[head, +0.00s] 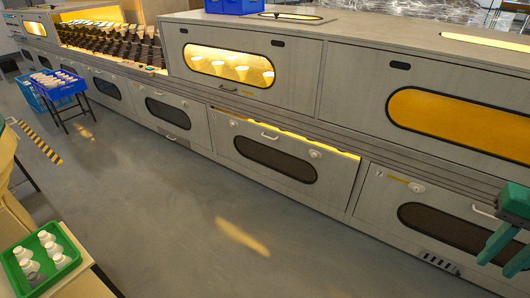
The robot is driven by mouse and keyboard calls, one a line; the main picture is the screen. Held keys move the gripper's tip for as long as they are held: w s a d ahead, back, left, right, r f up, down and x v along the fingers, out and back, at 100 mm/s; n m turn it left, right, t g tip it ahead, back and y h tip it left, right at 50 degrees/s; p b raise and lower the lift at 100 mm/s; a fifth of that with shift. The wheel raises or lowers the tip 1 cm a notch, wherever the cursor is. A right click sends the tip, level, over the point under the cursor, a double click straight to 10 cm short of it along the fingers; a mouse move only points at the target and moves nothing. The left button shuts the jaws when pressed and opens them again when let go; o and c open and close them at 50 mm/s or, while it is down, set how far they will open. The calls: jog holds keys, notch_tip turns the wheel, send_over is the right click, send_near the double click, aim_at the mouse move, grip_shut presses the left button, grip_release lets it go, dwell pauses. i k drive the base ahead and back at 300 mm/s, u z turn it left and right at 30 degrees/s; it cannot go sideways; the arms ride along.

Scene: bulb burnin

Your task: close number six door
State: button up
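A long grey cabinet has upper and lower rows of doors with rounded windows. One lower door (240,150) near the middle stands slightly ajar at the top, with yellow light along its upper edge. It has a dark oval window, a pale handle and round knobs. The lower door to its right (375,205) looks shut. I cannot read a number six on any door. My gripper (497,268), green, is at the right edge in front of that right-hand door, partly cut off. Its two fingers look apart, with nothing between them. It is well right of the ajar door.
A blue crate on a stand (66,90) is at far left, near striped floor tape (40,143). The grey floor (180,210) before the cabinet is clear. A vent (440,262) is low at right.

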aim_at(329, 178)
jog(key=u, duration=0.75)
jog(key=i, duration=2.25)
jog(key=z, duration=0.5)
